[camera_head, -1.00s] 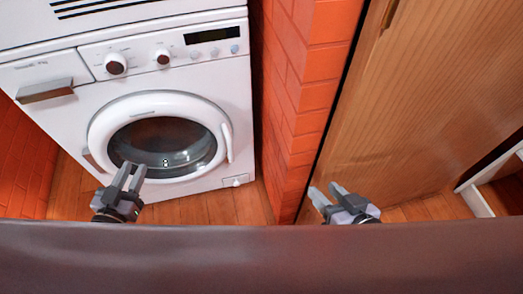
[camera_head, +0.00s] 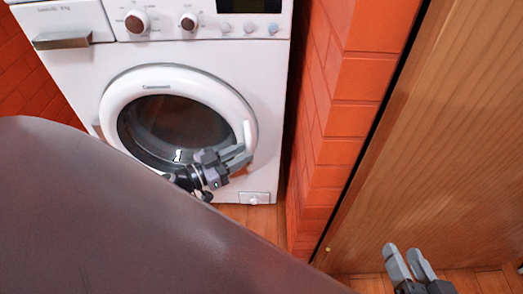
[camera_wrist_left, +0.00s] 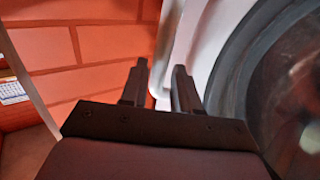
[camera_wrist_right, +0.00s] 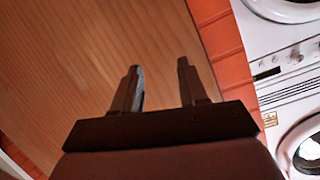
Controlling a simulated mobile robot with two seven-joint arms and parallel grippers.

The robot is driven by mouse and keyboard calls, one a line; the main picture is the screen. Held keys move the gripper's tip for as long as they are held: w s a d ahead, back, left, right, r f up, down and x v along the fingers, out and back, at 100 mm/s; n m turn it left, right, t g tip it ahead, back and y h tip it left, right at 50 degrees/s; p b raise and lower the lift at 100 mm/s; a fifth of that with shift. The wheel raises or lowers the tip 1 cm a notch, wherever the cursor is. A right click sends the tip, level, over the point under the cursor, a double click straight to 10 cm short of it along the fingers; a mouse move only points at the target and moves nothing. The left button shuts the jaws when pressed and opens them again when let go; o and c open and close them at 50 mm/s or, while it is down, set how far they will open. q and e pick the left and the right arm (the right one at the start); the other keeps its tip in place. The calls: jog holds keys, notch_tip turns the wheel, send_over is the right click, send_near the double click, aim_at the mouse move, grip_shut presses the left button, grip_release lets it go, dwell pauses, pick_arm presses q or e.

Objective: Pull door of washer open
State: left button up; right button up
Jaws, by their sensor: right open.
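The white washer (camera_head: 75,78) stands at the left in the head view. Its round door (camera_head: 118,101) is shut and has dark glass and a white ring. The pale upright door handle (camera_head: 247,134) is at the ring's right side. My left gripper (camera_head: 245,156) is in front of the door, with its fingertips at the lower end of the handle. In the left wrist view my left gripper (camera_wrist_left: 160,75) has its fingers apart, with a white edge between and beyond them; contact cannot be told. My right gripper (camera_head: 405,255) is open and empty at the lower right, also in its wrist view (camera_wrist_right: 160,75).
A red brick wall (camera_head: 340,110) stands just right of the washer. A wooden panel (camera_head: 450,150) is further right. Some wooden floor (camera_head: 257,220) shows below the washer. My own body covers the lower left.

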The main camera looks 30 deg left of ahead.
pick_arm(q)
jog(key=b+x, duration=0.1)
jog(key=x, duration=0.4)
grip_shut()
jog(key=shift+s, duration=0.1)
